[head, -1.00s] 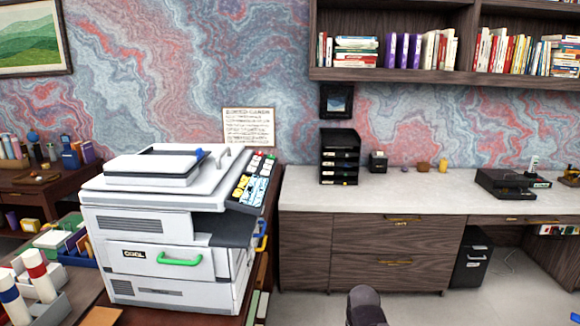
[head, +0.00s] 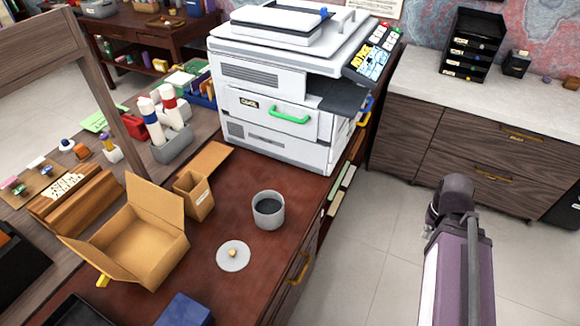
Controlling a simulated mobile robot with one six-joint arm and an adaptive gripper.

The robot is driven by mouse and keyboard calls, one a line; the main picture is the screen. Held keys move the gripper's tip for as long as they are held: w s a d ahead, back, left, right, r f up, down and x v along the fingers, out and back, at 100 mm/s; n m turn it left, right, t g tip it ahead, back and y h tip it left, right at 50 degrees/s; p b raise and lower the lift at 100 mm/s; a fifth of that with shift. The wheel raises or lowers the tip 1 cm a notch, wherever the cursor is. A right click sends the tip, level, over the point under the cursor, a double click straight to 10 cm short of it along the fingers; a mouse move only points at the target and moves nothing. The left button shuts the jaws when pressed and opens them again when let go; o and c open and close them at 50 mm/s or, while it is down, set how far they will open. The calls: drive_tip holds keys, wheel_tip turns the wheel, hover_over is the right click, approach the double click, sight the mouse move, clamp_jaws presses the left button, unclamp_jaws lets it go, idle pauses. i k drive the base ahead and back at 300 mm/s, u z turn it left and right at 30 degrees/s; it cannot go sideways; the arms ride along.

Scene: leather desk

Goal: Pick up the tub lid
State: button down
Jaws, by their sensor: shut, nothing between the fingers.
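The tub lid (head: 242,263), a flat light-grey disc with a small tan knob in its middle, lies flat on the dark red-brown leather desk top (head: 222,208). The open grey tub (head: 268,217), dark inside, stands upright just beyond it and slightly right, apart from it. Part of my purple-grey arm shows at the right, over the floor and well away from the lid. My gripper is out of view.
An open cardboard box (head: 140,245) and a small tan holder (head: 195,197) stand left of the lid. A blue box (head: 184,311) is at the near edge. A white printer (head: 285,95) stands behind the tub. The desk's right edge drops to open tiled floor (head: 370,245).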

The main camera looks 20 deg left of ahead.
sight(233, 256)
drive_tip(key=u, duration=1.4)
